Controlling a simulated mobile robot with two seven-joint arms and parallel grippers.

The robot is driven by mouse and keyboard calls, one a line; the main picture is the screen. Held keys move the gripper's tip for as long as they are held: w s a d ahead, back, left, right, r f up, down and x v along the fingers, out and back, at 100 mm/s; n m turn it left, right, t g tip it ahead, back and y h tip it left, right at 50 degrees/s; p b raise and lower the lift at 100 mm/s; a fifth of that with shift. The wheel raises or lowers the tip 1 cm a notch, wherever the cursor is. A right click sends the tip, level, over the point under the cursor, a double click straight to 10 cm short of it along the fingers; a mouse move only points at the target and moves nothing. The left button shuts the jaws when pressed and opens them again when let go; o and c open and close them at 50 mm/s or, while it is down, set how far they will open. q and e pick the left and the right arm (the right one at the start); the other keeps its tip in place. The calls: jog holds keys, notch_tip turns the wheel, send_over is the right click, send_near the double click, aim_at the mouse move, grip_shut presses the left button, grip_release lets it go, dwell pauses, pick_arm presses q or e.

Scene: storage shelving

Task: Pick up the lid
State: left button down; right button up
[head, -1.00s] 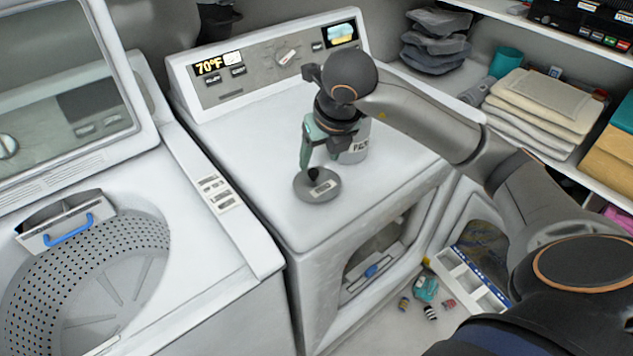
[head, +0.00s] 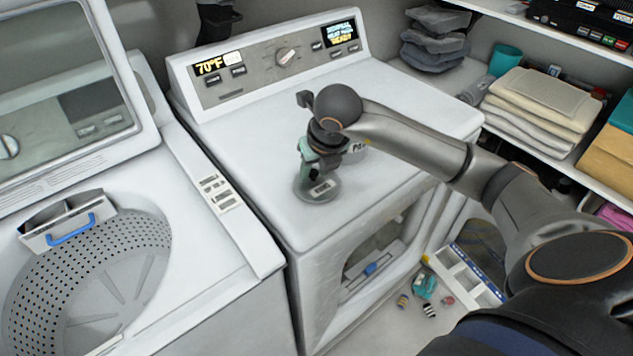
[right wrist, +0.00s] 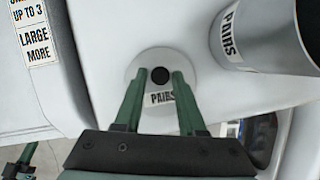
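The lid (head: 328,196) is a grey disc lying flat on the white dryer top. In the right wrist view it is a pale disc (right wrist: 143,72) with a black knob and a "PAIRS" label. My right gripper (head: 317,178) is low over the lid. In the right wrist view its two green fingers (right wrist: 157,77) are apart, one on each side of the knob. I cannot tell whether they touch it. In the head view the gripper hides the knob. A green finger of my left gripper (right wrist: 27,155) shows at the lower left of the right wrist view.
A grey "PAIRS" canister (right wrist: 268,35) stands right of the lid, partly behind my gripper in the head view (head: 357,153). The washer (head: 205,255) is open at left. Shelves with folded towels (head: 540,102) are at right. The dryer top left of the lid is clear.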

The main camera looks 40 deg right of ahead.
grip_shut()
jog(key=shift+r, duration=0.1)
dwell(0.3)
